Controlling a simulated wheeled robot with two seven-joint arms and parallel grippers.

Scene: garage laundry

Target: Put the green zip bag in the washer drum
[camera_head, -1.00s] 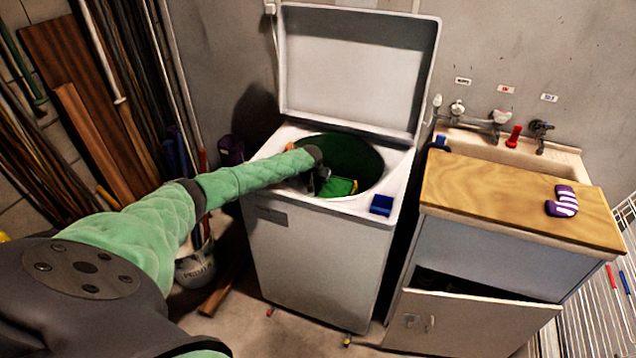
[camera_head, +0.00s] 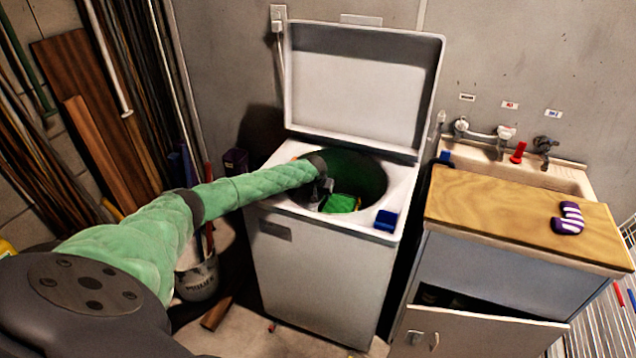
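The white top-loading washer (camera_head: 310,268) stands in the middle with its lid (camera_head: 362,75) up. Its round drum (camera_head: 365,172) is open and dark green inside. The green zip bag (camera_head: 340,203) shows as a bright green patch with a yellow edge, inside the drum opening. My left arm reaches in from the left, and my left gripper (camera_head: 322,190) is at the drum's left side, beside the bag. Its fingertips are dark and partly hidden, so I cannot tell whether it is open or touches the bag. My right gripper is out of view.
A small blue block (camera_head: 386,220) sits on the washer's front right rim. Right of it stands a wooden-topped cabinet (camera_head: 490,212) with a purple-and-white striped item (camera_head: 569,218), beside a sink with taps. A bucket (camera_head: 197,277) and leaning boards (camera_head: 95,120) are at left.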

